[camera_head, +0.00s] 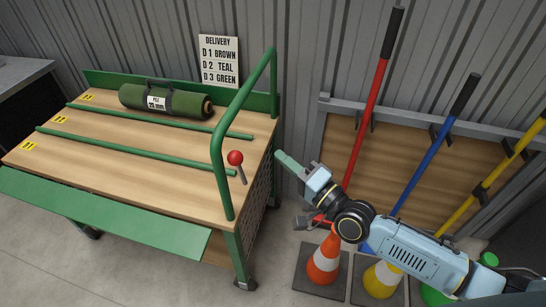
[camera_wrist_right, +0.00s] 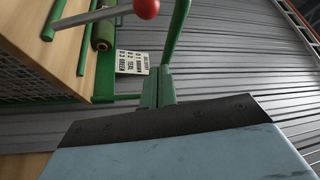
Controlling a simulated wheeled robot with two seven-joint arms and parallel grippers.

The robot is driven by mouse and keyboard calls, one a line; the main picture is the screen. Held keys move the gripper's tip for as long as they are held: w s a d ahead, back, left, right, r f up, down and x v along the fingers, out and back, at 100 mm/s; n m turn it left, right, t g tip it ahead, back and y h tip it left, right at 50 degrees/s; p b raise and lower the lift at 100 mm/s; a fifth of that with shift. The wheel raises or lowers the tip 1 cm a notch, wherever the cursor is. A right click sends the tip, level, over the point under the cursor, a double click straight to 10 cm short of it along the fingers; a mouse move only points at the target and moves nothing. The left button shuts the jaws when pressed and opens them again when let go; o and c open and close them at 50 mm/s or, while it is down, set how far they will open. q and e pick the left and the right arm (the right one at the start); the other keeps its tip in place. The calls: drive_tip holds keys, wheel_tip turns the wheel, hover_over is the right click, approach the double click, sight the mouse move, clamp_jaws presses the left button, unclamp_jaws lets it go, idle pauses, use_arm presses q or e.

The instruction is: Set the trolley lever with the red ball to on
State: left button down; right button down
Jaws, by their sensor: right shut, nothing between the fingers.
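The trolley (camera_head: 107,164) has a wooden top and a green frame, and stands at the left in the head view. Its lever is a grey rod (camera_head: 241,175) with a red ball (camera_head: 235,158) on top, at the trolley's right end by the green handle rail (camera_head: 219,150). The rod tilts up and to the left in that view. The rod (camera_wrist_right: 95,17) and ball (camera_wrist_right: 146,8) also show at the top of the right wrist view. No on or off marking is readable. My right gripper (camera_head: 280,156) is shut and empty, right of the lever and apart from it. My left gripper is out of view.
A delivery sign (camera_head: 219,61) hangs on the wall. Traffic cones (camera_head: 323,262) and long-handled tools (camera_head: 371,90) stand at the right, near my right arm.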

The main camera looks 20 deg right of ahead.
sight(241, 169)
drive_tip(key=x, duration=0.9)
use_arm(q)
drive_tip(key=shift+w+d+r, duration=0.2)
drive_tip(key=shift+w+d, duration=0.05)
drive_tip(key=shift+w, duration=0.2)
use_arm(e)
drive_tip(key=s, duration=0.1)
drive_tip(key=s+a+f, duration=0.1)
drive_tip(key=s+a, duration=0.1)
drive_tip(key=shift+a+f, duration=0.15)
drive_tip(key=shift+f, duration=0.1)
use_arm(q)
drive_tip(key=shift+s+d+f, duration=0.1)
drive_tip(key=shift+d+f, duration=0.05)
use_arm(e)
drive_tip(key=shift+s, duration=0.1)
